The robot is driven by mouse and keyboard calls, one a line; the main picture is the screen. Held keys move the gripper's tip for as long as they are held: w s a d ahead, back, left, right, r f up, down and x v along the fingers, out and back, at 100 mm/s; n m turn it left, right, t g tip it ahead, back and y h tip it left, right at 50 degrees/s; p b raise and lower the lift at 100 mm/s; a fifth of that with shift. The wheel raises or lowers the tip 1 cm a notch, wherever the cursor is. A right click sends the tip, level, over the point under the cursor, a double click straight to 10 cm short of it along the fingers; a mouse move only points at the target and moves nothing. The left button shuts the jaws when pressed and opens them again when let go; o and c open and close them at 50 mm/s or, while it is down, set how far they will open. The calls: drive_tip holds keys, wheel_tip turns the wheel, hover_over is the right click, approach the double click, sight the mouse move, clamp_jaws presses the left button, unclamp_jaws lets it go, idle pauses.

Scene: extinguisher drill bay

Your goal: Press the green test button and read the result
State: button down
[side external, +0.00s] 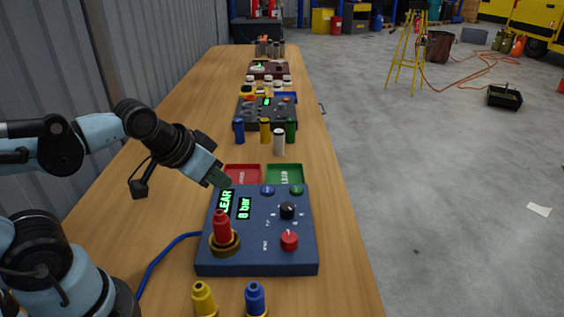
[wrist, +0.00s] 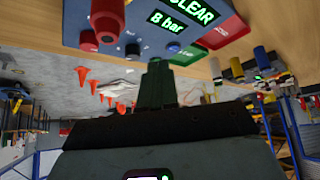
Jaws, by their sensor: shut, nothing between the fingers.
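The blue test panel (side external: 262,258) lies on the bench. Its green button (side external: 297,189) is at the far right corner, beside a blue button (side external: 267,190). Its displays read "CLEAR" (side external: 225,201) and "8 bar" (side external: 244,208); both also show in the wrist view (wrist: 166,21). A red cylinder (side external: 222,227) stands upright in the panel's brass-coloured socket. My gripper (side external: 219,180) is shut and empty by the panel's far left corner, left of both buttons.
A black knob (side external: 288,211) and a red knob (side external: 289,239) rise from the panel. A red tray (side external: 242,170) and a green tray (side external: 284,170) lie behind it. Several coloured cylinders stand farther back; yellow (side external: 204,299) and blue (side external: 255,299) ones stand in front.

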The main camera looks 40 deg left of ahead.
drive_tip(key=w, duration=0.1)
drive_tip(key=r+n+t, duration=0.1)
drive_tip(key=n+t, duration=0.1)
drive_tip(key=n, duration=0.6)
hover_over(293, 191)
drive_tip(key=shift+w, duration=0.1)
drive_tip(key=shift+f, duration=4.45)
drive_tip(key=shift+f, duration=0.1)
drive_tip(key=shift+f, duration=0.3)
